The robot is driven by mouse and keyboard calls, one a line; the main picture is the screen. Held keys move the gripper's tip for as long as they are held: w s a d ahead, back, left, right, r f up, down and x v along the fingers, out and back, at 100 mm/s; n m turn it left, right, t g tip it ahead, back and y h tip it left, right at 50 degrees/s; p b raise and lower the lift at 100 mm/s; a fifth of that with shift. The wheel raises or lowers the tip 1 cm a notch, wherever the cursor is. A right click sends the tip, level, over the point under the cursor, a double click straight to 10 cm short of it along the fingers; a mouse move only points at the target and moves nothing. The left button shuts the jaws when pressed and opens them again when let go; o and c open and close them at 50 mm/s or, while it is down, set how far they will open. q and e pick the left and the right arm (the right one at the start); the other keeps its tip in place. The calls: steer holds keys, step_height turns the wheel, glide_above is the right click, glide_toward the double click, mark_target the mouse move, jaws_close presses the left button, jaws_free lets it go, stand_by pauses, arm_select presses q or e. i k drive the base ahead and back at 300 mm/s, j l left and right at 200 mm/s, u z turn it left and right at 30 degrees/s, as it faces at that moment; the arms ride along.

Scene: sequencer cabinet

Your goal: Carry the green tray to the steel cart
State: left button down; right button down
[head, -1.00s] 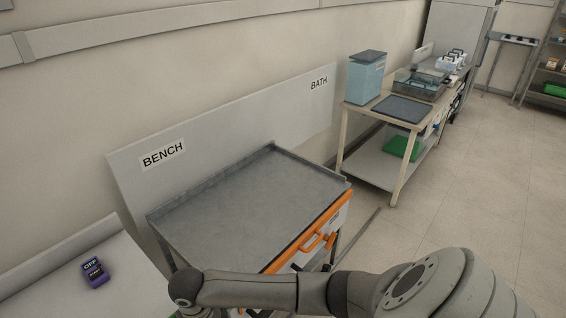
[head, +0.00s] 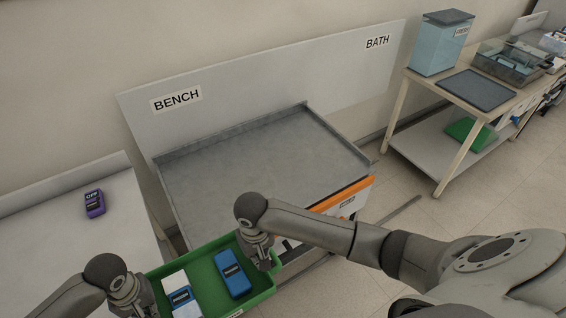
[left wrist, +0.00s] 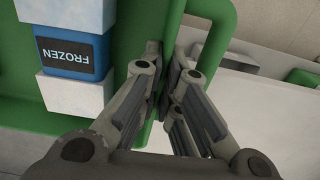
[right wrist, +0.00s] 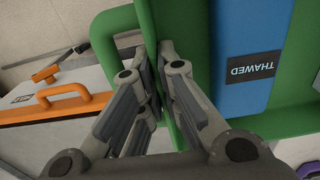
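The green tray (head: 205,268) is at the bottom of the head view, held in front of the steel cart's near side. It carries a blue block (head: 232,274), labelled THAWED in the right wrist view (right wrist: 245,65), and a white-and-blue block (head: 179,293), labelled FROZEN in the left wrist view (left wrist: 72,50). My left gripper (head: 138,300) is shut on the tray's left wall, beside its handle. My right gripper (head: 264,258) is shut on the right wall. The steel cart (head: 260,170) has a bare grey top with a raised rim.
An orange-edged drawer front (head: 345,195) is on the cart's near side. A white bench (head: 60,235) with a purple OFF device (head: 94,203) is at left. A table (head: 440,110) with a blue container (head: 441,45) stands at right. A BENCH/BATH panel (head: 280,75) stands behind the cart.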

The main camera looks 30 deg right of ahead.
mark_target(260, 186)
steer(key=i+l, duration=0.15)
steer(key=l, duration=0.15)
steer(key=i+l, duration=0.1)
steer(key=l, duration=0.2)
steer(key=i+l, duration=0.15)
steer(key=l, duration=0.2)
steer(key=i+l, duration=0.15)
steer(key=l, duration=0.15)
steer(key=i+l, duration=0.2)
steer(key=i, duration=0.2)
